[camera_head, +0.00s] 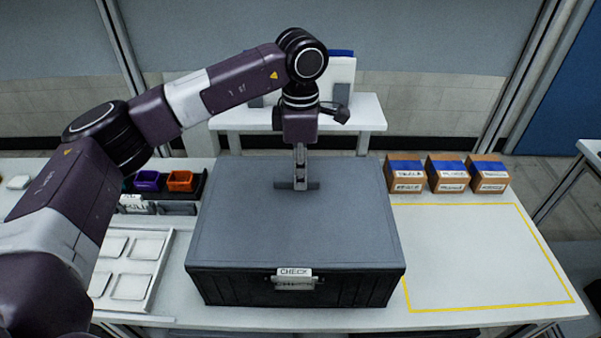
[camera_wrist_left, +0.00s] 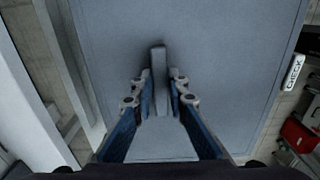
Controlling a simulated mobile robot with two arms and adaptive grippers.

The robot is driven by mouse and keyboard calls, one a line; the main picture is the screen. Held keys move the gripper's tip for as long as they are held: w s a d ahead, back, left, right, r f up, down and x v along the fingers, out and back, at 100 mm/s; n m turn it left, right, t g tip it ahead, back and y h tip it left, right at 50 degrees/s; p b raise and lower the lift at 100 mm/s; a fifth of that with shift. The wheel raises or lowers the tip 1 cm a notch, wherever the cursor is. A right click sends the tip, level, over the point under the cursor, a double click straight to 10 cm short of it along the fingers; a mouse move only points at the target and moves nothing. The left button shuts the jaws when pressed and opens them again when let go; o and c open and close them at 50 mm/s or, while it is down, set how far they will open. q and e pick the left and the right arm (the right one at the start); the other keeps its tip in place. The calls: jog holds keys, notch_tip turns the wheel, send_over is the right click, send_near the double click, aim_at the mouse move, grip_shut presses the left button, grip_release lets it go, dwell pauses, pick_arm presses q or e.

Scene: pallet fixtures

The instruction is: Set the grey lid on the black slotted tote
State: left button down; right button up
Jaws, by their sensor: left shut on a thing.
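The black slotted tote (camera_head: 340,292) stands on the white table in the head view, with a CHECK label (camera_head: 294,276) on its front. The grey lid (camera_head: 250,225) lies over the tote's top and covers its opening; whether it is fully seated I cannot tell. My left gripper (camera_head: 299,180) comes down from above and is shut on the raised handle of the lid, near the lid's far part. In the left wrist view, the fingers (camera_wrist_left: 160,95) close on both sides of the handle (camera_wrist_left: 158,60), with the lid (camera_wrist_left: 220,50) behind. My right gripper is not in view.
Three cardboard boxes with blue tops (camera_head: 448,174) stand at the back right, behind a clear area outlined in yellow (camera_head: 480,260). A white tray (camera_head: 130,270) lies left of the tote. Purple and orange bins (camera_head: 180,181) stand behind it. A white shelf (camera_head: 365,112) stands beyond the table.

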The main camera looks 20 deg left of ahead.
pick_arm(q)
jog(key=shift+f, duration=0.25)
dwell(0.3)
jog(key=c, duration=1.8)
grip_release()
notch_tip(320, 180, up, 12)
jog(key=shift+r, duration=0.1)
